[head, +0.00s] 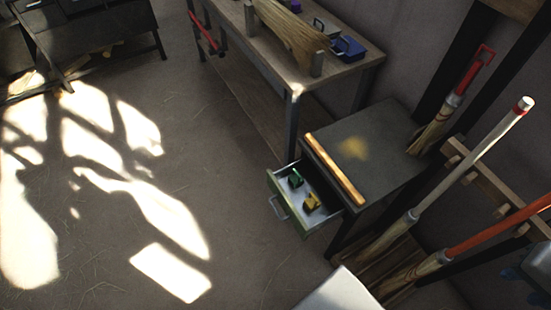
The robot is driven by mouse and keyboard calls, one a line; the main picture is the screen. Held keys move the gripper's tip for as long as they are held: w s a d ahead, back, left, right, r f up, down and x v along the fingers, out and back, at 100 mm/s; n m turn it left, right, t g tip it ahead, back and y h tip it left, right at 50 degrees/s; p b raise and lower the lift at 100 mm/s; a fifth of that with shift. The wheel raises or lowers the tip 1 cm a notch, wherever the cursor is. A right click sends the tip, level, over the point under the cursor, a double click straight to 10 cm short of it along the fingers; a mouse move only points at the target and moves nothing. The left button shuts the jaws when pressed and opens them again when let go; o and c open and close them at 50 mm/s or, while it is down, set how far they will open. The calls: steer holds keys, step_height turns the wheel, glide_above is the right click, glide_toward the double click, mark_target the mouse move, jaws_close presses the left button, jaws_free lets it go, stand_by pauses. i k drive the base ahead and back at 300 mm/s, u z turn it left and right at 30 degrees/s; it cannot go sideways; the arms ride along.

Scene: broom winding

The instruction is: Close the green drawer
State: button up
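The green drawer (286,207) stands pulled out from under a dark-topped side table (385,140), right of the middle in the head view. Its green front faces left and carries a pale metal handle (277,208). Inside its light tray lie a small green item (295,178) and a small yellow item (311,202). A wooden strip (334,168) runs along the table's edge above the drawer. My gripper is not in view, so its state and its place relative to the drawer cannot be seen.
A workbench (355,72) with straw and small boxes stands behind. Brooms with a white handle (470,158) and an orange handle (500,225) lean at a rack on the right. A pale smooth surface (340,293) shows at the bottom edge. The floor left of the drawer is clear.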

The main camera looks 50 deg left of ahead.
mark_target(312, 190)
steer(key=u, duration=2.15)
steer(key=k, duration=1.2)
steer(key=u, duration=0.65)
steer(key=i, duration=1.7)
steer(key=z, duration=0.75)
